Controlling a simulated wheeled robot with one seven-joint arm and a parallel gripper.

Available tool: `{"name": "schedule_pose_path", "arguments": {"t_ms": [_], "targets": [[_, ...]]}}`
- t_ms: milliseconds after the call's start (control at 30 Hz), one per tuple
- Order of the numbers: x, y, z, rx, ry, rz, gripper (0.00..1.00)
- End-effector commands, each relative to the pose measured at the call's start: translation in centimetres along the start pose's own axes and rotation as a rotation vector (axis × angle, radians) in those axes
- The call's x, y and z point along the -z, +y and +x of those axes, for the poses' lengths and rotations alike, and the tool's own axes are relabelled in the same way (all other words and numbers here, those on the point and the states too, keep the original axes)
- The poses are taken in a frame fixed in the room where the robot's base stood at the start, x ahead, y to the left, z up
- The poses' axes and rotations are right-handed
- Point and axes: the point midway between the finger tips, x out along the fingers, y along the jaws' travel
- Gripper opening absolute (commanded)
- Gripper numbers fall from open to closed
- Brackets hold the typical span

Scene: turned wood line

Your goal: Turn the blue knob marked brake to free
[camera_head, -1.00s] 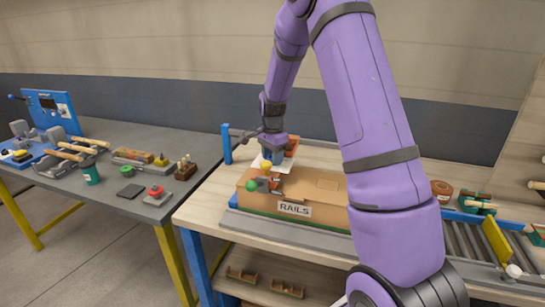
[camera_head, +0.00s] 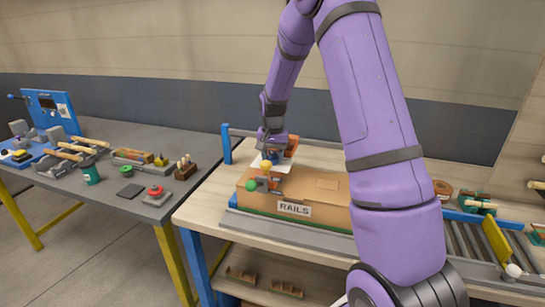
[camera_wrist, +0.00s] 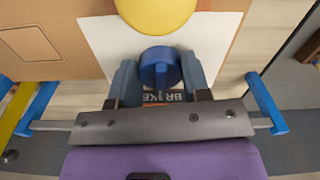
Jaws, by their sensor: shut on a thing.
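The blue knob (camera_wrist: 160,70) is round with a raised bar across its face. It sits in the middle of the wrist view, in front of a white sheet. A dark label with part of the word BRAKE (camera_wrist: 165,97) shows just below it, partly covered by my gripper. My gripper (camera_wrist: 160,76) has one finger on each side of the knob and is shut on it. In the head view my gripper (camera_head: 272,150) is at the far left part of the bench, behind the cardboard box, and the knob is hard to make out there.
A yellow round thing (camera_wrist: 158,14) is close to the knob. The cardboard box marked RAILS (camera_head: 318,190) stands in front, with a green ball (camera_head: 251,185) at its left end. A blue post (camera_head: 226,144) with a rail stands at left. A roller conveyor (camera_head: 485,240) is at right.

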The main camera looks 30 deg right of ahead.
Motion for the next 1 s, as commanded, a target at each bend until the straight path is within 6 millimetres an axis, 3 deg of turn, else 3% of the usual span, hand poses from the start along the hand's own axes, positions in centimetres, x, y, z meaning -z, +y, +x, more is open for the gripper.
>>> {"name": "schedule_pose_path", "arguments": {"t_ms": [600,1000], "targets": [[0.08,0.15,-0.05,0.0,0.001,-0.572,0.2],[0.12,0.19,-0.05,0.0,0.002,-0.812,0.2]]}}
